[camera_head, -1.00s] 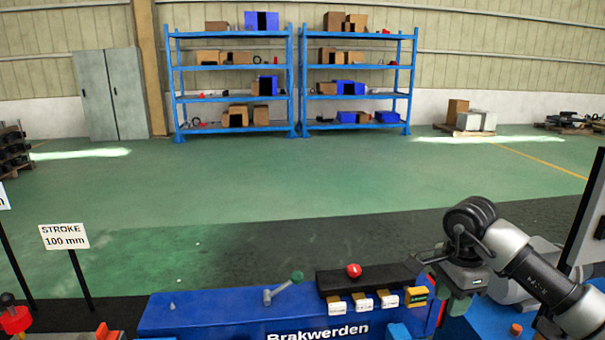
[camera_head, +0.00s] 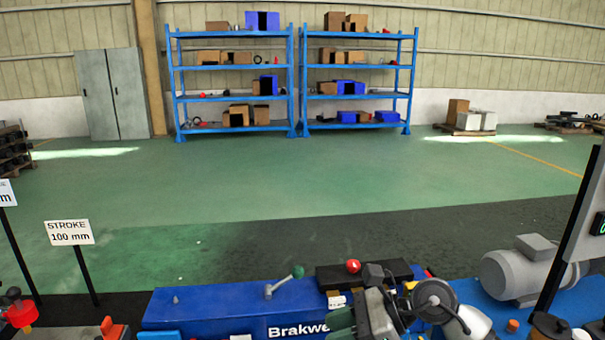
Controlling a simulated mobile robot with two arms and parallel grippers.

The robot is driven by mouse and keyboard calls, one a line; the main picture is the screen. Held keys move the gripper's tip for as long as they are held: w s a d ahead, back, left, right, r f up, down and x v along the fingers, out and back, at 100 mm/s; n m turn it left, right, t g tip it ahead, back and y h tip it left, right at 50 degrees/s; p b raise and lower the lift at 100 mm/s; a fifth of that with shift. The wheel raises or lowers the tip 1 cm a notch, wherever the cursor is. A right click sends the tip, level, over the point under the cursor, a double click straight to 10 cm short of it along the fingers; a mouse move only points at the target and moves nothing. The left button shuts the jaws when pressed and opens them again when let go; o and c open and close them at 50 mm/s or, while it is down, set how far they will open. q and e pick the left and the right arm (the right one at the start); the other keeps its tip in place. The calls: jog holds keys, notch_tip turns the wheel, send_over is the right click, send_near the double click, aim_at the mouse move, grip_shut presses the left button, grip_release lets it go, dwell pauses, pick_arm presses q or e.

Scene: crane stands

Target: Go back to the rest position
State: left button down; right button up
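My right arm comes in at the lower right of the head view. Its gripper (camera_head: 342,325) is low in the picture, in front of the blue Brakwerden machine (camera_head: 215,308), and covers part of its lettering and label row. Only dark green finger parts show at the bottom edge, so I cannot tell whether it is open or shut, or whether it holds anything. My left arm and gripper are not in view.
A lever with a green knob (camera_head: 298,271) and a red knob (camera_head: 353,266) stand on the machine. A grey motor (camera_head: 520,273) is at right. A STROKE 100 mm sign (camera_head: 69,232) stands at left. Open green floor (camera_head: 250,180) reaches blue shelves (camera_head: 296,90).

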notch_tip(320, 180, up, 6)
jog(key=s+a+m+t+y, duration=0.2)
jog(key=m+t+y, duration=0.55)
jog(key=m, duration=0.45)
jog(key=d+f+m+t+h, duration=0.3)
jog(key=d+m+t+h, duration=0.4)
jog(key=m, duration=0.6)
jog(key=d+f+m+t+h, duration=0.3)
jog(key=d+m+t+h, duration=0.15)
jog(key=m+h, duration=0.7)
jog(key=s+d+f+m+g+h, duration=0.2)
jog(key=s+d+f+m+g, duration=0.25)
jog(key=f+m, duration=0.45)
jog(key=s+f+m+g, duration=0.3)
jog(key=s+f+g, duration=0.25)
jog(key=s, duration=0.45)
jog(key=s+f+m+g, duration=0.3)
jog(key=s+f+g, duration=0.25)
jog(key=s, duration=0.35)
notch_tip(320, 180, down, 24)
jog(key=g, duration=0.2)
jog(key=s+d+f+g, duration=0.1)
jog(key=s+d+f, duration=0.2)
jog(key=s+f, duration=1.4)
jog(key=shift+d+f, duration=0.2)
jog(key=shift+f, duration=0.1)
jog(key=shift+n, duration=0.25)
